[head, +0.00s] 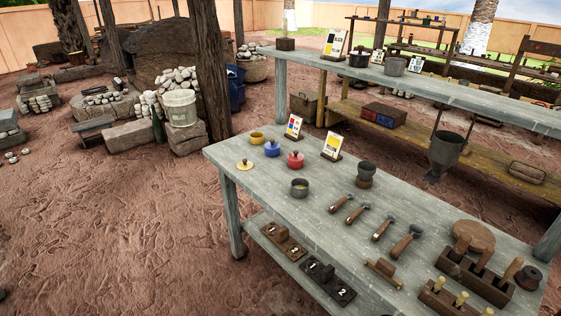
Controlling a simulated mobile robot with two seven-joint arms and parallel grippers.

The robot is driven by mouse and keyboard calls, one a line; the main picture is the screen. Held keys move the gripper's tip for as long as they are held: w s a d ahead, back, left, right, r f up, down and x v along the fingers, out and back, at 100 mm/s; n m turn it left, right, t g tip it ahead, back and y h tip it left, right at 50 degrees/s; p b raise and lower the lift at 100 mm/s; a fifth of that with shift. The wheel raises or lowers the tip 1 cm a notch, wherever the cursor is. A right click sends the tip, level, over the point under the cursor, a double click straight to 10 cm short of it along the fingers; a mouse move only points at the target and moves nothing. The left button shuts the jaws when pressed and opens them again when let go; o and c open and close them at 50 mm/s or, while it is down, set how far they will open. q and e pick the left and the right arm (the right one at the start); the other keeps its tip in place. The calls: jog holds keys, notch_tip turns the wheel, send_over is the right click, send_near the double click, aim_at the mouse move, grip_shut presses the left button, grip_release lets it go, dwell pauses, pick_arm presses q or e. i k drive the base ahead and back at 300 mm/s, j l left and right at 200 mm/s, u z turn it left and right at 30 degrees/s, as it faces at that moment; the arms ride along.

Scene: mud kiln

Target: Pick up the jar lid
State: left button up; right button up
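A small yellow jar lid (245,165) with a knob on top lies on the grey table (222,158) near its far left corner. A yellow open jar (257,138) stands just behind it. A blue jar (271,149) and a red jar (295,160), each with its lid on, stand to the right of the yellow lid. Neither of my grippers is in view.
A small metal pot (299,188), two cards on stands (332,146), a dark cup (366,172), several wooden-handled tools (384,229) and wooden blocks (478,279) share the tabletop. A higher shelf (430,86) runs behind. Bare ground lies open to the left.

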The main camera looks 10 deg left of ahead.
aim_at(244, 165)
jog(key=i+j+z, duration=0.25)
jog(key=j, duration=0.15)
jog(key=i+j+z, duration=0.1)
jog(key=j+z, duration=0.15)
jog(key=i+j+z, duration=0.1)
jog(key=j, duration=0.35)
jog(key=i+j+z, duration=0.15)
jog(key=j, duration=0.35)
jog(key=i+j, duration=0.1)
jog(key=j, duration=0.5)
jog(key=i+j, duration=0.15)
jog(key=j, duration=0.4)
jog(key=i+j+z, duration=0.1)
jog(key=j, duration=0.5)
